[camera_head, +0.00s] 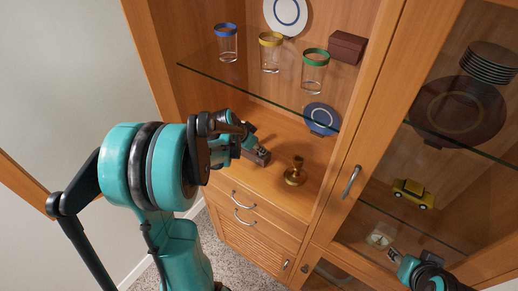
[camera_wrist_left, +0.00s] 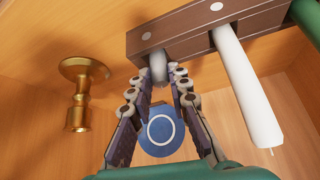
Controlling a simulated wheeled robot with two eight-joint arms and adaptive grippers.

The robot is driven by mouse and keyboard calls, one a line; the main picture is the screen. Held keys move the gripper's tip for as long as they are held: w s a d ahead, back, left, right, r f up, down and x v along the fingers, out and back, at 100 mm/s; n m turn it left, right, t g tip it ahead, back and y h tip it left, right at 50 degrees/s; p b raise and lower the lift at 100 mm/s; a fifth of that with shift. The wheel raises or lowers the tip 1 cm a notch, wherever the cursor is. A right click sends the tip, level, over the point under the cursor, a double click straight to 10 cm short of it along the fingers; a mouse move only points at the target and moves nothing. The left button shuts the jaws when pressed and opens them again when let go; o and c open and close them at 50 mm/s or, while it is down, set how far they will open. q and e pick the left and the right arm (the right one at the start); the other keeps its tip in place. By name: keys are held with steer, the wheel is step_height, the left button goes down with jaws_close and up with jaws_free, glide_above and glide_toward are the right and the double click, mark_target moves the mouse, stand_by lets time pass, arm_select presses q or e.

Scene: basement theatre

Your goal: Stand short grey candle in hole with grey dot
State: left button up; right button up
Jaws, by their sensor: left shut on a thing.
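The dark brown candle block (camera_wrist_left: 185,28) crosses the top of the left wrist view, which shows the scene upside down. The short grey candle (camera_wrist_left: 158,68) is at the block's end hole, below a pale dot (camera_wrist_left: 145,36). I cannot tell how deep it sits in the hole. My left gripper (camera_wrist_left: 160,85) has its fingers on both sides of this candle and is shut on it. In the head view my left gripper (camera_head: 250,142) is at the block (camera_head: 258,157), partly hiding it. My right gripper (camera_head: 393,253) is at the lower right, its fingers too small to judge.
A white candle (camera_wrist_left: 245,90) and a green candle (camera_wrist_left: 308,22) stand in the block. A brass candlestick (camera_head: 295,173) is to the block's right, and a blue plate (camera_head: 321,118) stands behind. A glass shelf (camera_head: 255,94) with glasses hangs above. A cabinet door (camera_head: 352,160) is at the right.

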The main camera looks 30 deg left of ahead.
arm_select(q)
steer(key=shift+s, duration=0.1)
steer(key=shift+f, duration=0.1)
steer(key=o, duration=0.9)
steer(key=shift+c, duration=0.2)
